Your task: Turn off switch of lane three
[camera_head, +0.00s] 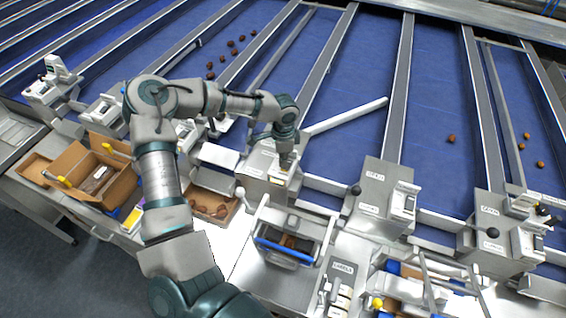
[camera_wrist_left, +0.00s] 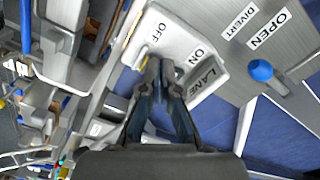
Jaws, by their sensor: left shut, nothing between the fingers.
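The lane switch panel, a pale plate marked OFF, ON and LANE, shows in the left wrist view (camera_wrist_left: 178,38). Its lane number cannot be read. In the head view it belongs to the grey control box (camera_head: 256,172) in the middle, partly behind my gripper. My left gripper (camera_head: 287,164) points down at this box. In the left wrist view its shut, empty fingertips (camera_wrist_left: 160,70) are at the panel, between OFF and ON. The fingertips hide the switch itself, so its position and any contact cannot be told. My right gripper is out of view.
A blue knob (camera_wrist_left: 261,70) beside OPEN and DIVERT labels is near the panel. More control boxes (camera_head: 378,195) stand to the right. A tray with a blue edge (camera_head: 285,250) and a cardboard box (camera_head: 110,185) are in front. Blue lanes (camera_head: 345,150) carry scattered dates.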

